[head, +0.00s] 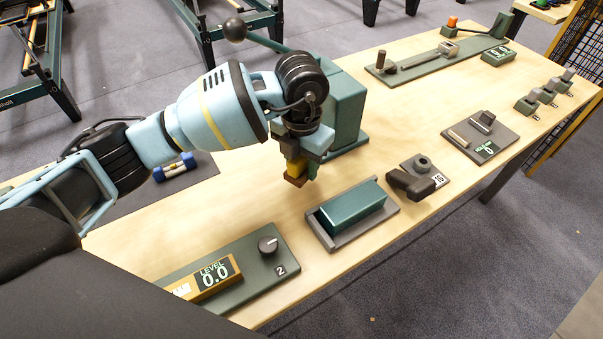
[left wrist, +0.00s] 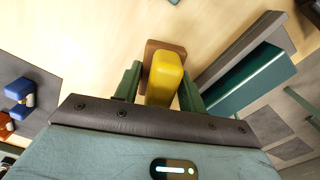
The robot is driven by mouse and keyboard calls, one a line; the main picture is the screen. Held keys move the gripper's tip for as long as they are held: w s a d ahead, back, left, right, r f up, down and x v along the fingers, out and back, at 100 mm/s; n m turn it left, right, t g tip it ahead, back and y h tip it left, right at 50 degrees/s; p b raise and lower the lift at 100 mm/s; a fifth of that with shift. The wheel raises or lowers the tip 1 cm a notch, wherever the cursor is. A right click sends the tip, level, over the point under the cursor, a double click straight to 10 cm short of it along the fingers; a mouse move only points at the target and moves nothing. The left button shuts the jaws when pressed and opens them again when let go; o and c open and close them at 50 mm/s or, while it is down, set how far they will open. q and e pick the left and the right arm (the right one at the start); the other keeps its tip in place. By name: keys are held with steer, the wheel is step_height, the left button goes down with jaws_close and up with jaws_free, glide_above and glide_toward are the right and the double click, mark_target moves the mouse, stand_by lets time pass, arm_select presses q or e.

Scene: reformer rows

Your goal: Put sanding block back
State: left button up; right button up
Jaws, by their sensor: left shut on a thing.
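The sanding block (head: 294,172), yellow on top with a brown base, is held in the air above the table. My left gripper (head: 304,166) points down and is shut on it. In the left wrist view the block (left wrist: 166,78) sits between the two green fingers of the gripper (left wrist: 160,92), its brown part facing the table. The block is partly hidden by the gripper in the head view. A dark grey mat (head: 205,168) lies left of the gripper, partly behind my arm. My right gripper is not in view.
A grey tray (head: 322,238) with a green block (head: 352,208) is close to the right. A green lever press (head: 346,108) stands just behind the gripper. A level display panel (head: 250,248) lies in front. Bare wood surrounds the gripper.

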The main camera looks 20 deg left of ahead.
mark_target(301, 175)
arm_select(q)
steer(key=shift+f, duration=1.85)
steer(key=shift+f, duration=0.2)
steer(key=o, duration=0.9)
steer(key=shift+o, duration=0.2)
step_height(301, 175, up, 12)
steer(key=shift+r, duration=0.2)
